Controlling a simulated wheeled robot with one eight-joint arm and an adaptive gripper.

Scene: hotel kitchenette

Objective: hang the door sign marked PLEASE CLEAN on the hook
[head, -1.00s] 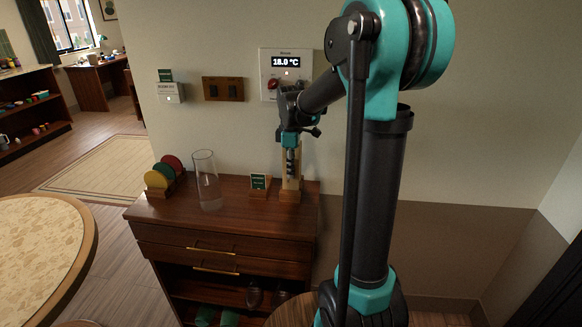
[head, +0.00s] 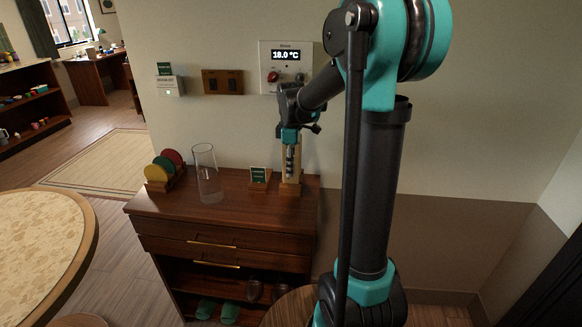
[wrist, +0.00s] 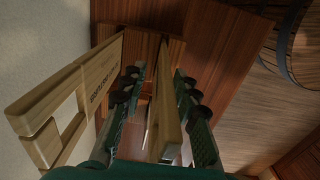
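My gripper (head: 290,172) points down over the right end of the dark wood cabinet, in front of a pale wooden upright (head: 297,168). In the wrist view, my gripper (wrist: 160,95) is open, with one finger on each side of a pale wooden board (wrist: 166,105) seen edge-on. Gaps show between the fingers and this board. A second pale wooden board (wrist: 95,75) with a rectangular cutout and dark lettering stands outside the left finger. Its lettering is too small and slanted to read, and the face of the straddled board is hidden. I cannot make out the hook.
The cabinet top (head: 235,200) also holds a tall clear glass (head: 207,175), a rack of coloured discs (head: 165,170) and a small green card on a block (head: 259,177). A thermostat (head: 285,66), switch plate (head: 222,81) and card slot (head: 170,86) are on the wall.

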